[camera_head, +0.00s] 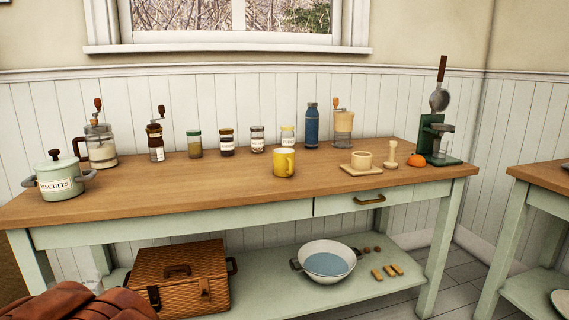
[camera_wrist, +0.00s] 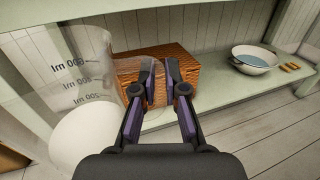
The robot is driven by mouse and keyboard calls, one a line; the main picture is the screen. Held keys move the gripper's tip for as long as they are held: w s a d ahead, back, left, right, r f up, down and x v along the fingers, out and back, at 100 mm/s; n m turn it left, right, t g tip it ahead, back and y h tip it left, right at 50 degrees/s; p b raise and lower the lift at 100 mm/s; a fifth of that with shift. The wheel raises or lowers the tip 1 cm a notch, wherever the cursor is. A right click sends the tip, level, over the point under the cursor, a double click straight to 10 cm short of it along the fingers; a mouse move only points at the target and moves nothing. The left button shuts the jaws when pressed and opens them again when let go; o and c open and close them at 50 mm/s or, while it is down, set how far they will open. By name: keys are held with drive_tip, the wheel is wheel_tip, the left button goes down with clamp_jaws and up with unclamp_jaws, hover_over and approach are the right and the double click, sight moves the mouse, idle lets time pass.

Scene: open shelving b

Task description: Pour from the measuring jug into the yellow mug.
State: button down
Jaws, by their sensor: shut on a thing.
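The yellow mug (camera_head: 285,163) stands upright on the wooden table top, near its front edge and about the middle. In the wrist view the clear measuring jug (camera_wrist: 92,75) fills the left side, with dark volume marks seen through its wall. It looks about upright, with something white low in it. My gripper (camera_wrist: 163,72) is shut on the jug, apparently at its handle, which is hard to make out between the fingers. The jug is in front of the table, near shelf height, well away from the mug. In the head view only a pale, faint part of it shows low at the left.
Several jars, a blue bottle (camera_head: 311,126) and grinders stand behind the mug. A green pot (camera_head: 60,181) is at the left end. Below are a wicker basket (camera_head: 180,277) and a basin (camera_head: 328,262). Table room left of the mug is clear.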

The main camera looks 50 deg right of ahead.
wheel_tip(320, 180, down, 11)
drive_tip(key=b, duration=1)
drive_tip(key=shift+w, duration=0.15)
drive_tip(key=shift+r, duration=0.2)
